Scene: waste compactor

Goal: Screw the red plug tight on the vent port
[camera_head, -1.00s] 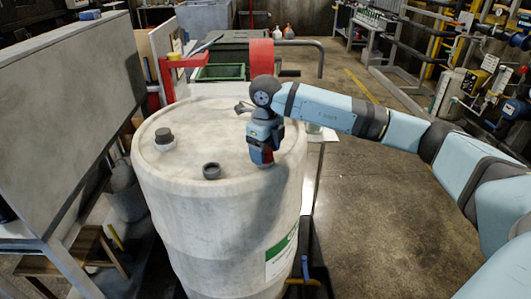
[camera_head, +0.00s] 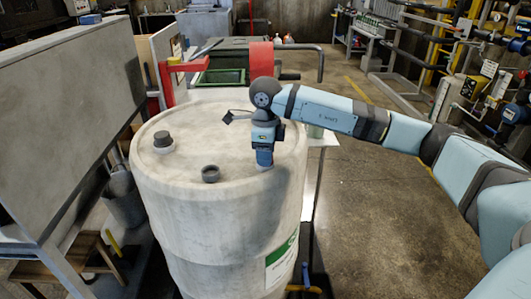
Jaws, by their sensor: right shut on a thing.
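A large off-white drum (camera_head: 222,212) stands upright in the middle of the head view. My right gripper (camera_head: 264,161) points straight down at the right part of its lid. It is shut, with the tips at or just above the lid. The red plug does not show clearly; what the jaws hold is hidden by the fingers. The vent port beneath the gripper is hidden too. A dark open-topped ring (camera_head: 210,174) stands on the lid left of the gripper. My left gripper is out of view.
A black cap (camera_head: 163,140) sits on a pale neck at the lid's left. A grey slanted panel (camera_head: 65,110) stands close left of the drum. Bare floor lies to the right.

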